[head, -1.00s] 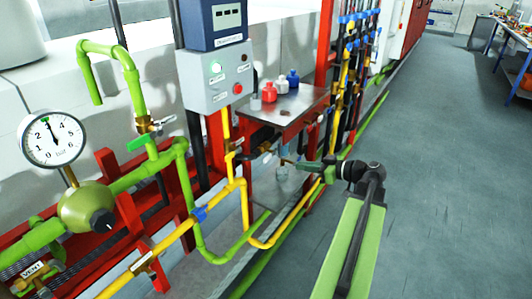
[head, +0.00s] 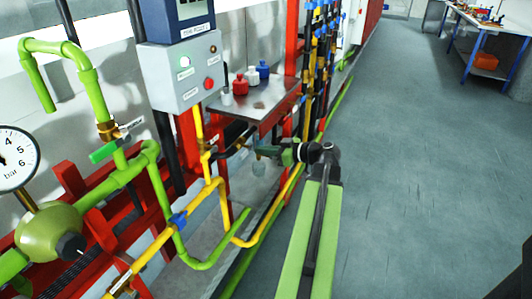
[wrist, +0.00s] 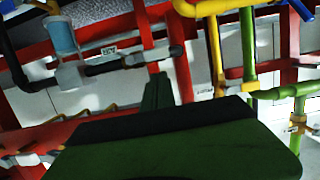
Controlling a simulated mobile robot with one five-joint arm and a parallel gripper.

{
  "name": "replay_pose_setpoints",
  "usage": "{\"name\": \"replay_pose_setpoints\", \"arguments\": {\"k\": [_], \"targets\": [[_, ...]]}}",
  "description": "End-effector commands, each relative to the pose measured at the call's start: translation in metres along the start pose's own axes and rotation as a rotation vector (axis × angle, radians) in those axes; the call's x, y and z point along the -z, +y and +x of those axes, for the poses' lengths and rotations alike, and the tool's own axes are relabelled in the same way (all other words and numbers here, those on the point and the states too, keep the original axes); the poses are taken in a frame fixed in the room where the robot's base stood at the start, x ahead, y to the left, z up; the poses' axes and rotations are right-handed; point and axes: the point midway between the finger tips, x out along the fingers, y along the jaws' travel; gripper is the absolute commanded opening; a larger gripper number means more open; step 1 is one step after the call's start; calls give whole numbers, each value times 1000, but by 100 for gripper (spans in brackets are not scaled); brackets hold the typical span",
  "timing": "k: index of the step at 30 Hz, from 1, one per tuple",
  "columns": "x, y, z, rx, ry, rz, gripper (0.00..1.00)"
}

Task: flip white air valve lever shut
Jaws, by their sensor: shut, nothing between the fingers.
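A brass valve (head: 107,130) sits on the bent green air pipe at left in the head view. A small whitish piece (head: 130,127) sticks out to its right; I cannot tell whether it is the lever or a label. My gripper (head: 262,152) is shut and empty, well to the right of the valve, in front of the pipes below the metal shelf. Its tip is small and partly lost against them. The wrist view shows dark green and black parts of mine across the bottom.
A grey control box (head: 182,70) hangs between the valve and my gripper. The metal shelf (head: 262,98) carries red, white and blue bottles. Yellow pipe (head: 222,205) runs below, and a pressure gauge (head: 12,160) stands at far left. The floor (head: 420,180) at right is clear.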

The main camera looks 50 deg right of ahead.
Motion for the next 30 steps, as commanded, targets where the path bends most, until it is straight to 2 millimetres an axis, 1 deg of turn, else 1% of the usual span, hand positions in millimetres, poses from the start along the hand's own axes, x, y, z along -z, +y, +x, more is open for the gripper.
{"name": "replay_pose_setpoints", "arguments": {"k": [1, 3, 6, 10, 14, 23, 26, 30], "targets": [[-3, 0, 12, 2, 0, -1, 0], [-3, 1, 25, 2, 0, -1, 0], [-2, 1, 40, 1, 0, -1, 0], [-1, 1, 53, -1, 0, 0, 0], [-1, 1, 57, -2, 0, 0, 0], [-1, 1, 57, -4, 0, 0, 0], [-2, 3, 54, -10, 0, -7, 0], [-7, 8, 46, -33, 0, -34, 0]]}}
